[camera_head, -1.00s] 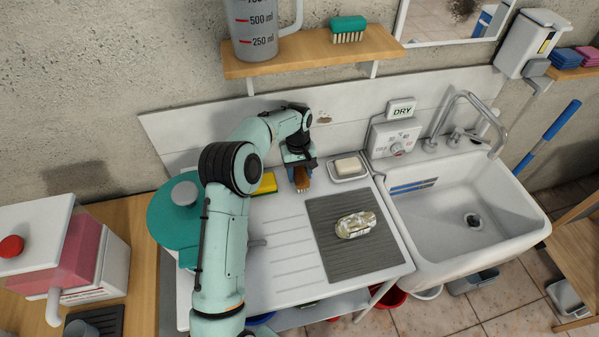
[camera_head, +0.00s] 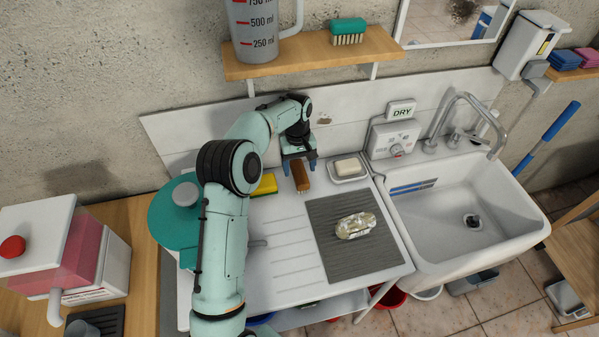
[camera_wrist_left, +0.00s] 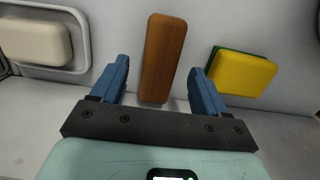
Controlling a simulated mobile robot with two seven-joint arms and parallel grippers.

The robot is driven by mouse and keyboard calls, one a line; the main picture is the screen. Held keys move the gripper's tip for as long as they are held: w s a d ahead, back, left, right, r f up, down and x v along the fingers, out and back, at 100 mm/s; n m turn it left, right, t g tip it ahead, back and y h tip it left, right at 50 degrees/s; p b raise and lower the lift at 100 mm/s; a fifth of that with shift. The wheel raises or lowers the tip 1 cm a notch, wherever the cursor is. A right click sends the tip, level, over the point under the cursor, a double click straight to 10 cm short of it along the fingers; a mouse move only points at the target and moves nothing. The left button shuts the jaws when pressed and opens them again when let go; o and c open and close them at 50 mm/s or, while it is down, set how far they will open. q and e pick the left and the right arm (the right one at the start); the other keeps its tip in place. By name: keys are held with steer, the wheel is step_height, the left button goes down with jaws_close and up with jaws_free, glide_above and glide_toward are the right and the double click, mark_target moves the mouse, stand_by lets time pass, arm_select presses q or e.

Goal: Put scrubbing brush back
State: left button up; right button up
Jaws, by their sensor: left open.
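The scrubbing brush has a brown wooden back (camera_head: 301,177) and rests on the white drainer top near the back wall, between the yellow sponge and the soap dish. Its wooden back also shows in the left wrist view (camera_wrist_left: 163,58), lying lengthwise between and beyond my fingers. My left gripper (camera_head: 299,166) is open just above the brush; its blue fingers (camera_wrist_left: 158,82) stand apart on either side of it, with gaps to the wood. A second brush with a teal back (camera_head: 348,26) stands on the wooden shelf. My right gripper is not in view.
A yellow sponge (camera_head: 265,185) lies left of the brush, and a soap dish (camera_head: 360,177) with pale soap lies right. A grey ribbed mat (camera_head: 338,262) holds a glassy object (camera_head: 355,226). The shelf (camera_head: 300,55) also holds a measuring jug (camera_head: 254,30). The sink (camera_head: 480,215) is at right.

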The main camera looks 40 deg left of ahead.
mark_target(299, 170)
arm_select(q)
steer(key=shift+w+a+r, duration=0.1)
steer(key=shift+r, duration=0.85)
steer(key=shift+w+a+r, duration=0.1)
steer(key=shift+r, duration=0.85)
steer(key=shift+d, duration=0.1)
